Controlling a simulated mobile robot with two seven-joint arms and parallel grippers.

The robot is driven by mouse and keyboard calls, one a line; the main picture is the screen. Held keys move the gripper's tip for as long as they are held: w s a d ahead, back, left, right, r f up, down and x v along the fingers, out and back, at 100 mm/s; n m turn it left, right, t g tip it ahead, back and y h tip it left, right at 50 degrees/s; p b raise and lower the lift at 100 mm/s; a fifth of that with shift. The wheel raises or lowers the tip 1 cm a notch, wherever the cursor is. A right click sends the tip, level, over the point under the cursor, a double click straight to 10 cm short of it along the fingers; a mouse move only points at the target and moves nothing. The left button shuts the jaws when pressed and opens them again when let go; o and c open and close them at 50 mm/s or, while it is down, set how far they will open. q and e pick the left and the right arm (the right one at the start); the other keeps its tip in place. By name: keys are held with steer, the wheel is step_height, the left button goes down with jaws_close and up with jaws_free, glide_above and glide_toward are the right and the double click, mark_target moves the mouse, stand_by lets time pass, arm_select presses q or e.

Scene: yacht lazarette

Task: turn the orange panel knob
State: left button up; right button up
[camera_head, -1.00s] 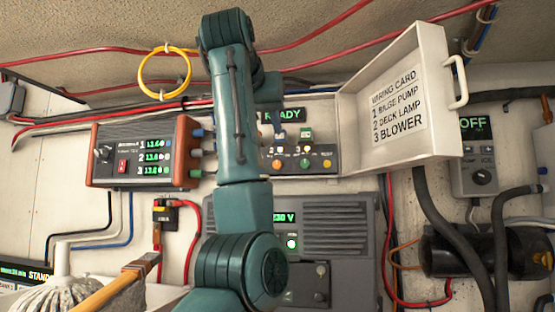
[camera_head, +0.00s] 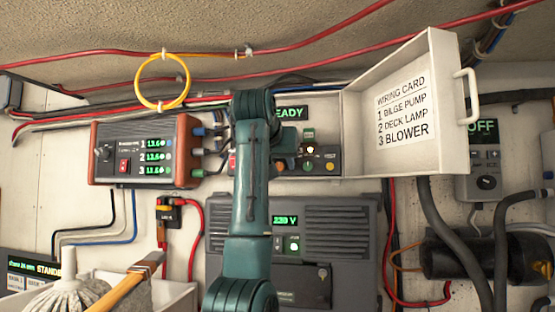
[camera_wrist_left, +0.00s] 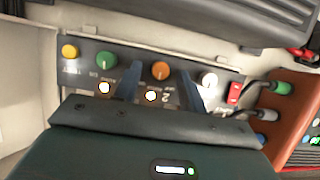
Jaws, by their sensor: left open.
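The orange panel knob (camera_wrist_left: 160,70) shows in the left wrist view, on a dark control panel (camera_wrist_left: 222,75) that appears upside down there. My left gripper (camera_wrist_left: 162,76) is open, with one dark finger on each side of the knob in that picture. I cannot tell whether the fingers touch it or stop short of the panel. A green knob (camera_wrist_left: 106,61) and a white knob (camera_wrist_left: 208,79) sit on either side of the orange one. In the head view my left arm covers the panel's left part. My right gripper is not in view.
An open white cover (camera_head: 350,130) with a wiring card stands right of the panel. A brown-sided meter box (camera_head: 187,150) with plugged leads is on the left. A grey unit (camera_head: 340,225) reading 230 V is below. A yellow cable loop (camera_head: 163,106) hangs above.

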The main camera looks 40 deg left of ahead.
arm_select(q)
steer(key=shift+c, duration=0.2)
jaws_close()
stand_by(0.4)
steer(key=n, duration=0.1)
steer(key=n+t+h, duration=0.1)
steer(key=shift+s+a+n, duration=0.1)
steer(key=shift+a+n, duration=0.05)
steer(key=shift+n, duration=0.15)
steer(key=shift+s+a+f+n+t+h+b, duration=0.1)
steer(key=shift+n+t+h+b, duration=0.25)
steer(key=shift+n, duration=0.2)
steer(key=shift+a+n+t+h+b, duration=0.1)
steer(key=shift+n+t+h+b, duration=0.15)
steer(key=shift+n+h, duration=0.25)
steer(key=shift+n+t, duration=0.3)
steer(key=shift+n, duration=0.45)
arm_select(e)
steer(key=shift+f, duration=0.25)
arm_select(q)
steer(key=shift+h, duration=0.25)
